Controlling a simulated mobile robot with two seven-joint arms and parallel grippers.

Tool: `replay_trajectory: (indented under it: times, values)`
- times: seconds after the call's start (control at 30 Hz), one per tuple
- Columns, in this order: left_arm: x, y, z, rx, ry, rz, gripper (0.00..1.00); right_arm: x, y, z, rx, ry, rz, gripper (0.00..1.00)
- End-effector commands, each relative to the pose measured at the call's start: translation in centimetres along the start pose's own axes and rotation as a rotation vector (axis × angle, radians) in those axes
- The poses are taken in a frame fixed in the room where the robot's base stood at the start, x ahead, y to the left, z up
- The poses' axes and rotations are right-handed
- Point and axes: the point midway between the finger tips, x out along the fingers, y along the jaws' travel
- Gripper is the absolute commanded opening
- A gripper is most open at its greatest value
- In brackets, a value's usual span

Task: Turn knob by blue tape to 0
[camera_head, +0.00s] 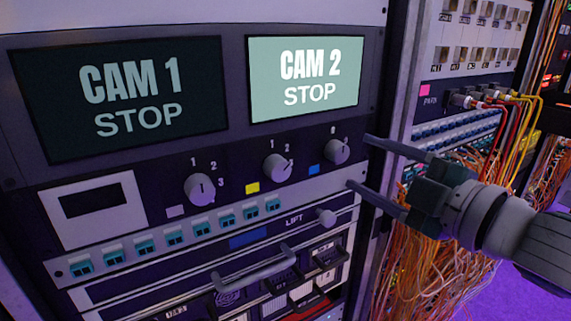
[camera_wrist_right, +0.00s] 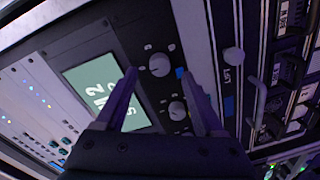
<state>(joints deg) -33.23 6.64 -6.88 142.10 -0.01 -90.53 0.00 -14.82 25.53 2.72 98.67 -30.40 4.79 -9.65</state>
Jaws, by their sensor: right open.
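The knob by the blue tape (camera_head: 336,151) is the rightmost of three round grey knobs below the screens. The blue tape (camera_head: 314,169) sits at its lower left. In the right wrist view, this knob (camera_wrist_right: 160,64) shows between and just beyond the fingertips, with the blue tape (camera_wrist_right: 180,72) beside it. I cannot read its pointer clearly. My right gripper (camera_head: 359,161) is open and empty, to the right of the knob in the head view, and one finger is higher than the other. I see no contact with the knob. My left gripper is not in view.
The middle knob (camera_head: 277,167) has yellow tape (camera_head: 252,188); the left knob (camera_head: 200,189) has pale tape. A handle (camera_head: 255,270) and a small round knob (camera_head: 327,217) stick out below. Orange cables (camera_head: 430,270) hang behind my right arm.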

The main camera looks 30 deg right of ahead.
Motion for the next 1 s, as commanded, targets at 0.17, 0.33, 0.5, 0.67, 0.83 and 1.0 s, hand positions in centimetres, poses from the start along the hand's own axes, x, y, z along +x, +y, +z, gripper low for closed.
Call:
replay_trajectory:
  times: [0.17,0.33,0.5,0.67,0.83,1.0]
  values:
    - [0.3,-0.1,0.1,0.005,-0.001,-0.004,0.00,-3.2,-0.2,0.0,0.002,-0.001,-0.003,0.70]
    - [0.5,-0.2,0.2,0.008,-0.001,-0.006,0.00,-5.1,-0.1,0.0,0.002,-0.001,-0.001,0.70]
    - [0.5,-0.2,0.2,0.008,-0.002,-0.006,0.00,-5.7,0.0,0.0,0.000,0.000,0.000,0.70]
    - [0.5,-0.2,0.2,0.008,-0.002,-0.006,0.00,-5.7,0.1,0.0,0.000,0.000,0.001,0.70]
    - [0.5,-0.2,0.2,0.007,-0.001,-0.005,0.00,-5.7,0.0,0.0,0.000,0.000,0.001,0.70]
    - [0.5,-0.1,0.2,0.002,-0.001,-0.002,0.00,-5.7,0.0,0.0,0.009,-0.008,0.000,0.70]
